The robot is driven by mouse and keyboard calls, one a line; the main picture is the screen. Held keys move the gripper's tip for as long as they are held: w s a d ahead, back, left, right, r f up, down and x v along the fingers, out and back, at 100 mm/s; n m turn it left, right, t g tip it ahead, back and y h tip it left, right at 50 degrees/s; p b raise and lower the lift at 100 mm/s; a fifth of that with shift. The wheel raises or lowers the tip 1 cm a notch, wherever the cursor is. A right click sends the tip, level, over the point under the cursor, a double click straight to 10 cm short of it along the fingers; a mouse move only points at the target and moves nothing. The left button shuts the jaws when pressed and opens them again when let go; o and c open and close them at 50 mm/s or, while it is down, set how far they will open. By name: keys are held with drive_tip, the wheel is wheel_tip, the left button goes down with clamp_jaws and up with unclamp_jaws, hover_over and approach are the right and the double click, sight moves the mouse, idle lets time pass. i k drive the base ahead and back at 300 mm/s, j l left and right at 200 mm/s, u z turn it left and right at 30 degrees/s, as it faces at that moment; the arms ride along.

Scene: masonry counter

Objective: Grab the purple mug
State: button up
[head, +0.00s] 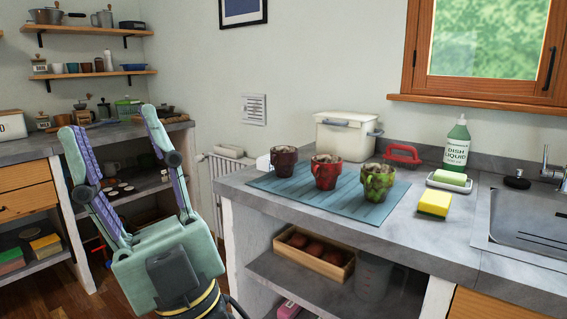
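Three mugs stand upright in a row on a blue slatted mat (258,181) on the grey counter. The left one is a dark maroon-brown mug (284,162), the closest to purple in view. A red mug (326,173) is in the middle and a green mug (377,183) on the right. All three look filled with something brownish. My gripper (110,120) is at the left of the head view, pointing up, with its two purple-padded fingers wide apart. It is empty and well left of the mugs, touching none of them.
Behind the mugs are a cream lidded box (342,140) and a red-handled item (403,153). A yellow sponge (434,204), soap dish (449,182), dish liquid bottle (457,146) and sink (530,228) are to the right. The counter's front edge is clear. A radiator (217,172) stands between the counters.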

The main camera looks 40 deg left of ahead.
sight(284, 158)
drive_tip(key=j+u, duration=0.3)
drive_tip(key=i+j+u, duration=0.25)
drive_tip(key=j, duration=0.15)
drive_tip(key=j+u, duration=0.3)
drive_tip(key=i+j+u, duration=0.3)
drive_tip(key=k, duration=0.05)
